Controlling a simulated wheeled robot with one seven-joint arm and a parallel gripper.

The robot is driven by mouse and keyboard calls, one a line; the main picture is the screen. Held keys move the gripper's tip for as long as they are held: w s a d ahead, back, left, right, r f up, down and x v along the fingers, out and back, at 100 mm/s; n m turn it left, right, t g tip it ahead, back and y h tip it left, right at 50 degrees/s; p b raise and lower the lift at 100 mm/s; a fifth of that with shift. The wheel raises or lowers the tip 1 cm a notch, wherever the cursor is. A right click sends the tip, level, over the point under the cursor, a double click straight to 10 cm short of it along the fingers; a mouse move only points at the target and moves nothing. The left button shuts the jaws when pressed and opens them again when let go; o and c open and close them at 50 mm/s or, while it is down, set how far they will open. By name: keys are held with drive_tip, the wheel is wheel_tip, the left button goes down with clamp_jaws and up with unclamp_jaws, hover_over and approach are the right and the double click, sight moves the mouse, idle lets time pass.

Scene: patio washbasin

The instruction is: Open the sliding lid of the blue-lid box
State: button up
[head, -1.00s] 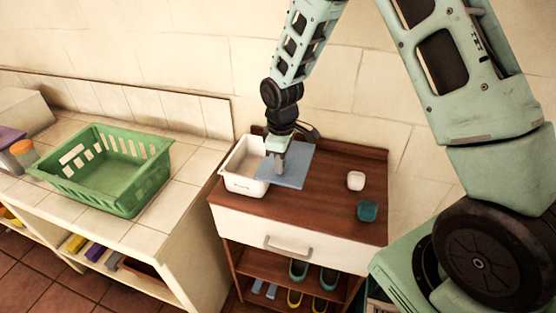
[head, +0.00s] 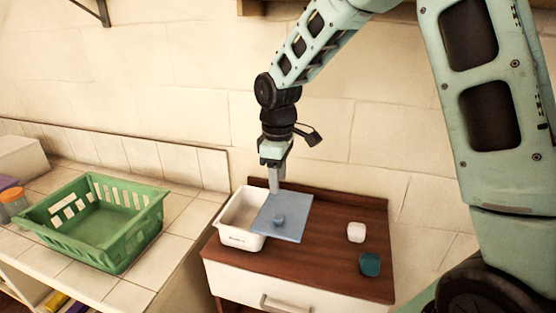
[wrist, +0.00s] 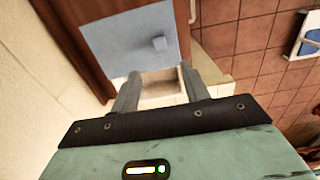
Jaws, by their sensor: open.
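The white box (head: 238,236) stands at the left end of the brown cabinet top. Its blue lid (head: 293,211) is slid to the right, so the left part of the box is uncovered and the lid reaches out over the cabinet top.
A white cup-like item (head: 356,232) and a teal one (head: 370,264) stand on the cabinet top (head: 322,250) at the right. A green basket (head: 95,222) sits on the tiled counter to the left. The wall is close behind the cabinet.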

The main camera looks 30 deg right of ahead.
wheel_tip(320, 180, up, 6)
drive_tip(key=shift+b, duration=0.45)
drive_tip(key=s+a+f+b, duration=0.3)
drive_tip(key=s+a+f, duration=0.1)
drive_tip(key=s+a, duration=0.9)
drive_tip(key=s+f+b, duration=0.1)
drive_tip(key=s+f, duration=0.1)
drive_tip(key=s, duration=0.5)
drive_tip(key=s+f+m, duration=0.1)
drive_tip(key=s+f, duration=0.2)
drive_tip(key=s, duration=0.5)
drive_tip(key=shift+a+f+y+b, duration=0.25)
drive_tip(key=shift+a+y+b, duration=0.1)
drive_tip(key=shift+a, duration=0.1)
